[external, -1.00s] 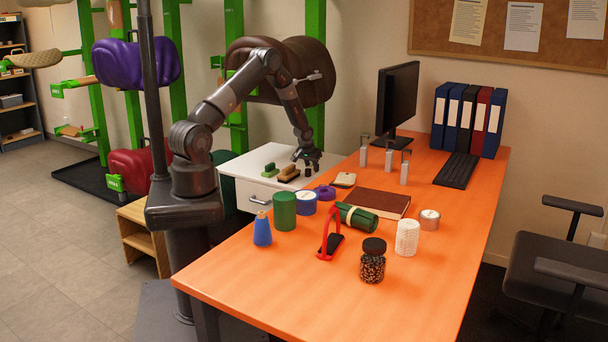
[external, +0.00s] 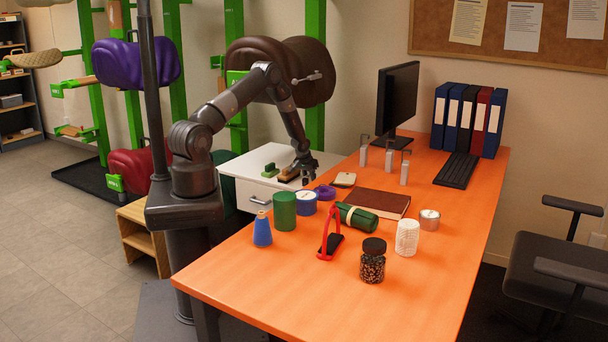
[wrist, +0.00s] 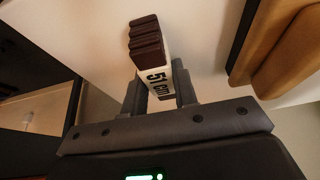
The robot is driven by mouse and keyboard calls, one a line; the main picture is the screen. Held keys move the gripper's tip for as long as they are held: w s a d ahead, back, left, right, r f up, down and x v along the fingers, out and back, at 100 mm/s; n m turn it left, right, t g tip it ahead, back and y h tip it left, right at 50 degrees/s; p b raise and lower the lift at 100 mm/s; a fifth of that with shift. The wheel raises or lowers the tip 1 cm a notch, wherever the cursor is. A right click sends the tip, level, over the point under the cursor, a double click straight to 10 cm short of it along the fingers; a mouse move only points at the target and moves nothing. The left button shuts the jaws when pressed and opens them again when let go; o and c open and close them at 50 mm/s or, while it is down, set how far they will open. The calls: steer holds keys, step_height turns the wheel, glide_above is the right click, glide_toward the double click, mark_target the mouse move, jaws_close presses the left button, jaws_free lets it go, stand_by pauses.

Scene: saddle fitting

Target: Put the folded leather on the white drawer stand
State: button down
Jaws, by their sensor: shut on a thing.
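The folded leather (wrist: 146,38) is a small dark brown stack of folds with a white "51 cm" band (wrist: 158,80) in the wrist view. My gripper (wrist: 157,90) is shut on its banded end, one finger on each side. In the external view my gripper (external: 304,172) is low at the right edge of the white drawer stand (external: 243,196), and the leather is hard to make out there. The stand's white top (wrist: 205,45) fills the background behind the leather in the wrist view. I cannot tell whether the leather touches it.
The stand's back top is clear.

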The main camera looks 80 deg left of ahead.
steer(key=c, duration=1.1)
jaws_free()
steer(key=shift+c, duration=0.2)
steer(key=v, duration=1.2)
steer(key=shift+r, duration=0.1)
